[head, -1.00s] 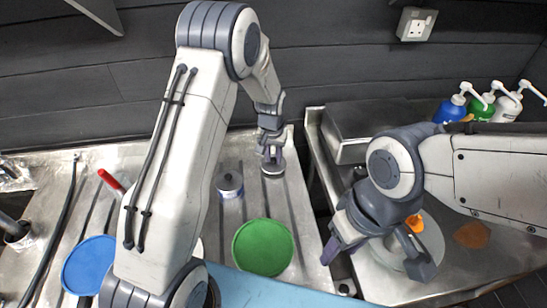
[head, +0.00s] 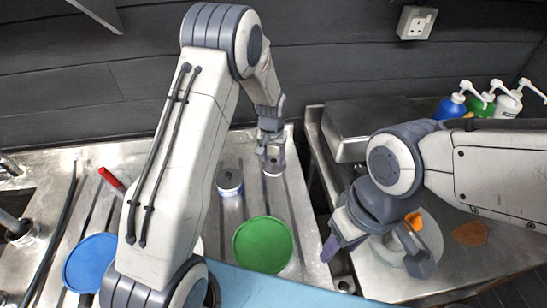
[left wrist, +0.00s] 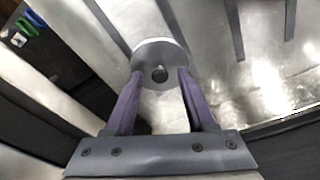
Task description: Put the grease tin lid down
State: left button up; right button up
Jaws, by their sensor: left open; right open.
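The grease tin lid (left wrist: 160,52), a round grey disc with a dark knob (left wrist: 160,74), lies flat on the steel surface in the left wrist view. My left gripper (left wrist: 159,75) is open, its purple fingers apart on either side of the knob. In the head view the left gripper (head: 271,160) is low over the lid, which shows as a small grey disc (head: 273,172) under the fingers. A small tin (head: 230,187) with a white and blue side and dark top stands to its left. My right gripper (head: 376,255) is open over the right-hand counter.
A green disc (head: 263,245) and a blue disc (head: 90,264) lie at the front. A red-handled tool (head: 111,180) is at left. An orange item (head: 414,221) and a round plate (head: 432,235) are by my right gripper. Pump bottles (head: 452,107) stand at back right.

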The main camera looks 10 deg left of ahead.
aim_at(273, 169)
pick_arm(q)
notch_tip(273, 169, up, 11)
jog(key=s+b, duration=0.1)
jog(key=s+d+r+m, duration=0.2)
jog(key=s+d+r, duration=0.1)
jog(key=s+d, duration=0.3)
jog(key=s+d+r+m, duration=0.1)
jog(key=s+d+r, duration=0.25)
jog(key=s, duration=0.45)
jog(key=s+d+m+g+h, duration=0.1)
jog(key=s+m, duration=0.3)
jog(key=s, duration=1.4)
jog(key=shift+s+r, duration=0.15)
jog(key=shift+r, duration=0.05)
jog(key=shift+c, duration=0.4)
